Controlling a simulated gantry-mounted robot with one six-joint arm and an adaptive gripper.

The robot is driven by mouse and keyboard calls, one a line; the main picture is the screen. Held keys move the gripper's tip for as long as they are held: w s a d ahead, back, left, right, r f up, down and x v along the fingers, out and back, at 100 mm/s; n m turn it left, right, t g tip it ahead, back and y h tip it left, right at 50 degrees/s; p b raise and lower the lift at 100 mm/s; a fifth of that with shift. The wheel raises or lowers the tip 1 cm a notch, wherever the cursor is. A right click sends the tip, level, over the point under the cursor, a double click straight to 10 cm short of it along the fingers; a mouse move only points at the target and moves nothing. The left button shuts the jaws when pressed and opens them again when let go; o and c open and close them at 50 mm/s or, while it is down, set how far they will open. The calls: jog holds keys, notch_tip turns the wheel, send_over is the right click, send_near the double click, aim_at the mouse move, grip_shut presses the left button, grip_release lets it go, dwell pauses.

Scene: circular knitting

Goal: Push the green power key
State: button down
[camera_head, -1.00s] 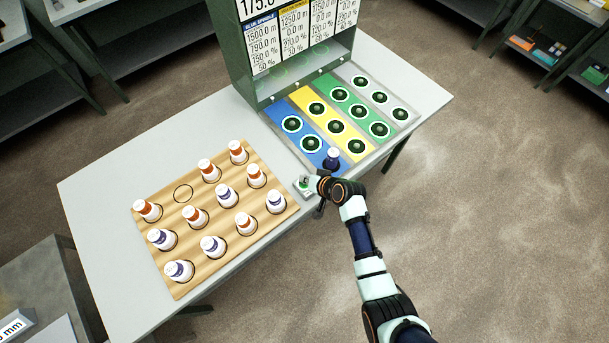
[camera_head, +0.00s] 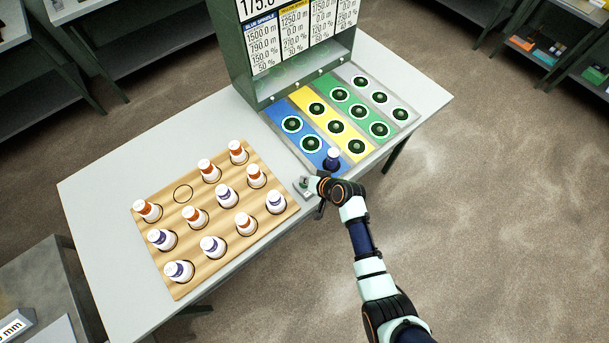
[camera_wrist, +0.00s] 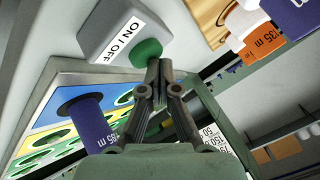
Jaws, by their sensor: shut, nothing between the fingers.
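The green power key (camera_wrist: 147,52) is a round button on a grey box labelled ON / OFF (camera_wrist: 112,28) in the wrist view. In the head view the small box (camera_head: 301,188) sits at the table's front edge, between the wooden board and the coloured panel. My gripper (camera_head: 311,183) is over it and mostly hides the key there. In the wrist view my gripper (camera_wrist: 160,70) is shut and empty, its fingertips overlapping the edge of the key. They are at or very close to it; I cannot tell whether it is pressed in.
A wooden board (camera_head: 184,278) with several white-capped bobbins lies left of the box. A dark blue bobbin (camera_head: 333,158) stands on the blue strip (camera_head: 309,142), close beside my gripper. The green display cabinet (camera_head: 238,66) rises behind. The table's left end (camera_head: 90,200) is clear.

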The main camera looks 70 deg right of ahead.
jog(key=shift+a+r, duration=0.1)
notch_tip(320, 180, up, 6)
jog(key=p, duration=0.5)
jog(key=shift+r+p, duration=0.15)
jog(key=shift+p, duration=0.2)
